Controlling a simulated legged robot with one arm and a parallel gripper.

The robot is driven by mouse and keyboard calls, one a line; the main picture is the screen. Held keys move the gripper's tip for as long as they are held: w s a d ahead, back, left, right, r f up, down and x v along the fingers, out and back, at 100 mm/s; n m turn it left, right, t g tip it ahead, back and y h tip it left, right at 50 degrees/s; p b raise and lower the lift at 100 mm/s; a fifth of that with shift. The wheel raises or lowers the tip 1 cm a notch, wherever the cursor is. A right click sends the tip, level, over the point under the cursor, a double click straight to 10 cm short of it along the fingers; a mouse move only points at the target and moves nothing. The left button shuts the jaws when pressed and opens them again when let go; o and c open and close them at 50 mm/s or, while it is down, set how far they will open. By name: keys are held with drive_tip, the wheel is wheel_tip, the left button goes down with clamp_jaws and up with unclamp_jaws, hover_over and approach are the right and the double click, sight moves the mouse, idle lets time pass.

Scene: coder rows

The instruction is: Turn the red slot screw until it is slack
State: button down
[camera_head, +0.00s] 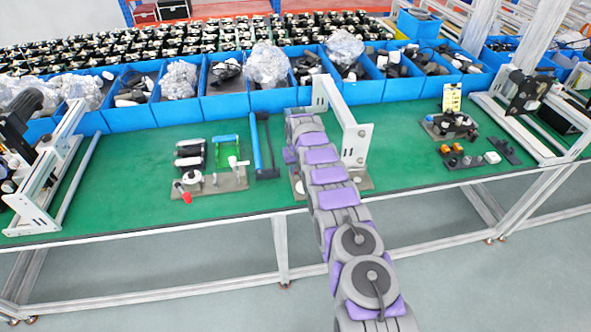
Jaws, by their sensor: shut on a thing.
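My grey and purple arm reaches from the bottom right up over the green workbench (420,180). Its far end lies near the white upright frame. I cannot make out my gripper or its fingertips; they are hidden by my own arm links. A grey base plate (363,183) shows partly beside my arm, with its middle covered. I see no part that is clearly the red slot screw. A small red piece (183,192) lies on another grey plate (228,181) left of my arm, but I cannot tell whether it is a screw.
A white upright frame (356,140) stands close right of my arm. A blue bar (255,143) and a green fixture (226,152) stand to the left. Blue bins (225,106) line the back. Small parts (456,161) sit on the right. Bare bench lies between.

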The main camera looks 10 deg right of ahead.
drive_tip(key=n, duration=0.3)
drive_tip(key=shift+a+n, duration=0.1)
drive_tip(key=shift+n, duration=0.2)
drive_tip(key=shift+w+r, duration=0.1)
drive_tip(key=shift+b, duration=0.3)
drive_tip(key=shift+w+a+n+y+b, duration=0.15)
drive_tip(key=shift+n+y+b, duration=0.15)
drive_tip(key=shift+n+b, duration=0.55)
drive_tip(key=shift+r+n, duration=0.1)
drive_tip(key=shift+n, duration=0.35)
drive_tip(key=c, duration=1.1)
unclamp_jaws()
